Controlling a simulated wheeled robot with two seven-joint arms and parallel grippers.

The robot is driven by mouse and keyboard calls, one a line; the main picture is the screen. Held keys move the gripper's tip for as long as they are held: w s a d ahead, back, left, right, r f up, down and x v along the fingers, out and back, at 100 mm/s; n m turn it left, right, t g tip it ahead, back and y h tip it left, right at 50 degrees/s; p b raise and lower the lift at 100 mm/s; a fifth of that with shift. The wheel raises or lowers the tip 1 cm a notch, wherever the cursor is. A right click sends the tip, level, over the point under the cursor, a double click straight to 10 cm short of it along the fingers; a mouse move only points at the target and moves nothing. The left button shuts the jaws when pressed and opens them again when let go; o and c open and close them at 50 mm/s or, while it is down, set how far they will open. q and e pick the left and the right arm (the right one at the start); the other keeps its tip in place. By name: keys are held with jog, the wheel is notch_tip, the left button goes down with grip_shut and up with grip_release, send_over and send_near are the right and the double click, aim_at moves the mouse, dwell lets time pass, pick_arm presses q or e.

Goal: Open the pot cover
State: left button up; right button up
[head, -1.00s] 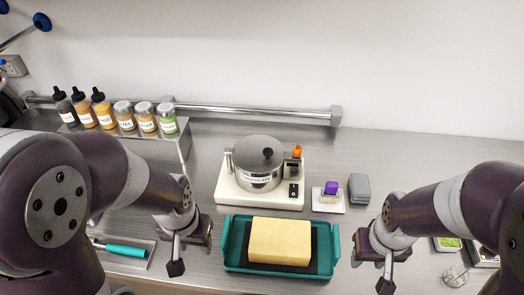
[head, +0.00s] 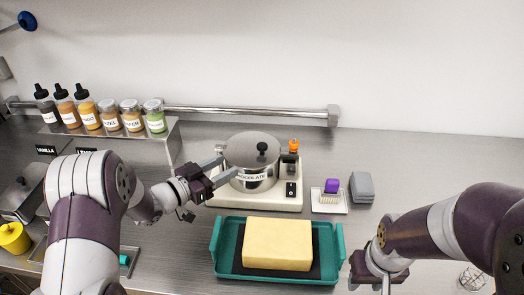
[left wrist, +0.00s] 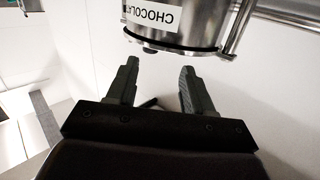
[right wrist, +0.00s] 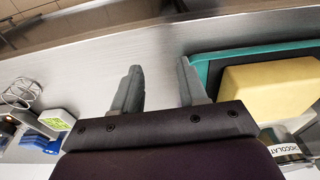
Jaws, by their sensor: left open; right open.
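The silver pot (head: 252,177) with a "CHOCOLATE" label stands on a white base unit (head: 270,200). Its metal cover (head: 248,148) with a black knob (head: 262,147) lies on top, closed. My left gripper (head: 222,170) is open at the pot's left side, its fingers pointing toward the pot. In the left wrist view, the labelled pot wall (left wrist: 165,22) is just beyond the open fingers (left wrist: 157,80), with nothing between them. My right gripper (right wrist: 160,85) is open and empty, low at the right of the teal tray; its fingertips are cut off in the head view.
A teal tray (head: 222,262) with a yellow block (head: 277,244) sits in front of the pot. A shelf (head: 172,133) of bottles and jars is at the back left. The counter at the back right is clear.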

aim_at(259, 147)
pick_arm(q)
jog(key=shift+h, duration=0.6)
jog(key=x, duration=0.4)
jog(key=r+p+x, duration=0.1)
jog(key=x, duration=0.3)
jog(key=p+x, duration=0.1)
jog(key=x, duration=0.4)
jog(key=shift+s+d+r, duration=0.15)
jog(key=shift+s+d, duration=0.1)
jog(key=shift+s, duration=0.05)
grip_shut()
jog(key=shift+s, duration=0.1)
